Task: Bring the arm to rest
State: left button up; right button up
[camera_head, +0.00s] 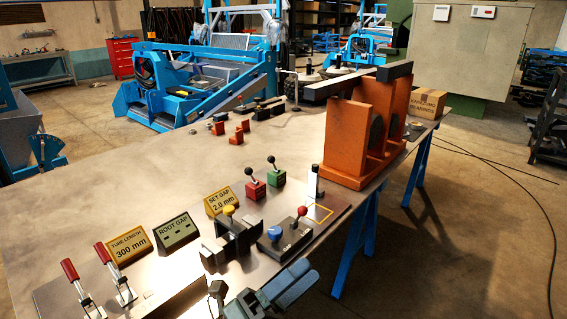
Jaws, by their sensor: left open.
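My left gripper (259,283) shows at the bottom of the view, at the near edge of the metal table (130,185). Its two grey fingers stand apart with nothing visible between them. It is near a dark clamp block (230,248) with a yellow knob and a dark box with blue and red knobs (288,238). I cannot tell how high the gripper is above the table edge. The rest of my left arm is cut off by the frame. My right gripper is not in view.
Two red-handled toggle clamps (118,272) stand left of the gripper. Yellow and black signs (128,247), red and green lever boxes (256,190) and a tall orange fixture (345,145) stand farther back. The table's left middle is clear.

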pick_arm(q)
jog(key=a+f+n+t+y, duration=0.2)
jog(key=a+f+n+y, duration=0.3)
jog(key=f+n+y, duration=0.45)
jog(key=a+f+n+t+y, duration=0.2)
jog(key=a+f+n+y, duration=0.3)
jog(key=n, duration=0.7)
jog(key=s+a+f+n+g+y, duration=0.1)
jog(key=s+a+f+n+g, duration=0.1)
jog(key=f, duration=0.4)
jog(key=s+a+f+n+g+y, duration=0.1)
jog(key=s+a+f+n+g, duration=0.2)
jog(key=s+f+n, duration=0.3)
jog(key=shift+s+a+f, duration=0.35)
jog(key=shift+s+a, duration=0.4)
jog(key=shift+a, duration=0.05)
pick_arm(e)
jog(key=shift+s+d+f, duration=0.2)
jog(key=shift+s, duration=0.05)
pick_arm(q)
jog(key=shift+n+y, duration=0.25)
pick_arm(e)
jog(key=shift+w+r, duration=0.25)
